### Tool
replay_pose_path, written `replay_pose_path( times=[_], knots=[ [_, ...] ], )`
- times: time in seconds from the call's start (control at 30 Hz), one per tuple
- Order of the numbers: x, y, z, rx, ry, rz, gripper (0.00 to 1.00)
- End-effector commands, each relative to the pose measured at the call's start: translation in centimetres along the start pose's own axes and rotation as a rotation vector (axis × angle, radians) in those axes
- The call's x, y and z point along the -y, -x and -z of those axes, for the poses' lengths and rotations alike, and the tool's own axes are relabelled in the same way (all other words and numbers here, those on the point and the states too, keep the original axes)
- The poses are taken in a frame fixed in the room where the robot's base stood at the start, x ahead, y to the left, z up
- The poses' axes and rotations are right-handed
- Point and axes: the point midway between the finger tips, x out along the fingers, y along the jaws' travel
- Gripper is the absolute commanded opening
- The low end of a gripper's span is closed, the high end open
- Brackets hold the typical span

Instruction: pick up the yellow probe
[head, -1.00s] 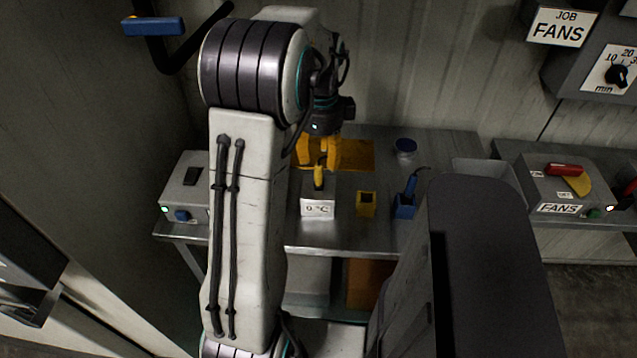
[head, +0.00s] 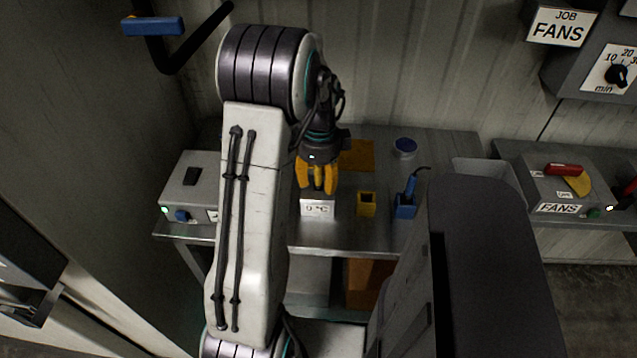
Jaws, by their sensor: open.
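The yellow probe (head: 319,179) stands upright in the white block labelled 0 °C (head: 317,208) on the metal bench. Only part of it shows between the fingers. My gripper (head: 317,188) points down over the block with its yellow fingers open, one on each side of the probe. I cannot tell whether a finger touches it. The probe's lower end is hidden in the block.
A yellow holder (head: 366,205) stands right of the block, and a blue holder (head: 404,208) with a blue probe (head: 411,184) beyond it.

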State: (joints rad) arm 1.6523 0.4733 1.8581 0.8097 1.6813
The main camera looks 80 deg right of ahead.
Motion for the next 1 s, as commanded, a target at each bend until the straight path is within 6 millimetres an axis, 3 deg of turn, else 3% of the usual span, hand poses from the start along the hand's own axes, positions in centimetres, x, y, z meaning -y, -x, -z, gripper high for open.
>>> replay_pose_path(
  times=[0.2, 0.73, 1.0],
  knots=[
    [-0.01, 0.0, 0.01, 0.0, 0.0, 0.0, 0.47],
    [-0.01, 0.03, 0.01, 0.0, 0.0, 0.0, 0.0],
    [-0.01, 0.02, 0.01, 0.0, 0.0, 0.0, 0.0]
  ],
)
